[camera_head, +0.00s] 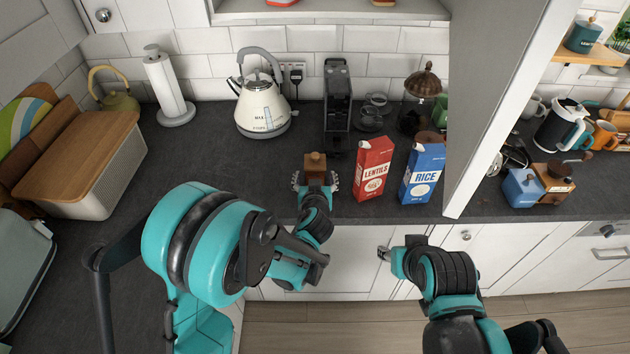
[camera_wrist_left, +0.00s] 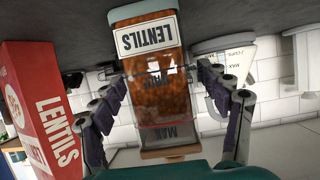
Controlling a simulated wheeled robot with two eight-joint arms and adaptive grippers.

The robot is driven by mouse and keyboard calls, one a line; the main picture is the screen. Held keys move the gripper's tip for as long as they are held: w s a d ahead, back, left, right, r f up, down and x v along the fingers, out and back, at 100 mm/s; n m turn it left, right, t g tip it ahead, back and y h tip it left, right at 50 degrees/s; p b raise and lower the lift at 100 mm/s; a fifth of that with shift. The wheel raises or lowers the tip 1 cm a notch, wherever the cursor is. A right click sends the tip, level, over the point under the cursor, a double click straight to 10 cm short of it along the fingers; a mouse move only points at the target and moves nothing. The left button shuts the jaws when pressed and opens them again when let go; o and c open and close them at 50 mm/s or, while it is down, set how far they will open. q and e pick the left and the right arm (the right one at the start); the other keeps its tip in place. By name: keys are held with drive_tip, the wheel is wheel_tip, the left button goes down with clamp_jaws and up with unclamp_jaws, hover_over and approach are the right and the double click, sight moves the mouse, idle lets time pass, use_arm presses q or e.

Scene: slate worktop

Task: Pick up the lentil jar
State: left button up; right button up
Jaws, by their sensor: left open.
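The lentil jar (camera_head: 315,161) stands near the front of the dark worktop, its wooden lid showing in the head view. In the left wrist view the clear jar (camera_wrist_left: 152,88) shows brown lentils and a LENTILS label. My left gripper (camera_head: 315,181) is open, its fingers on either side of the jar; I cannot tell whether they touch it. My right gripper (camera_head: 384,253) is empty in front of the cabinets, away from the jar; its jaw state is unclear.
A red lentils carton (camera_head: 374,168) stands close to the right of the jar, with a blue rice carton (camera_head: 423,172) beyond. A cream kettle (camera_head: 262,107) and dark coffee machine (camera_head: 338,98) stand behind. The worktop left of the jar is clear.

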use_arm(q)
clamp_jaws()
drive_tip(key=shift+r, duration=0.15)
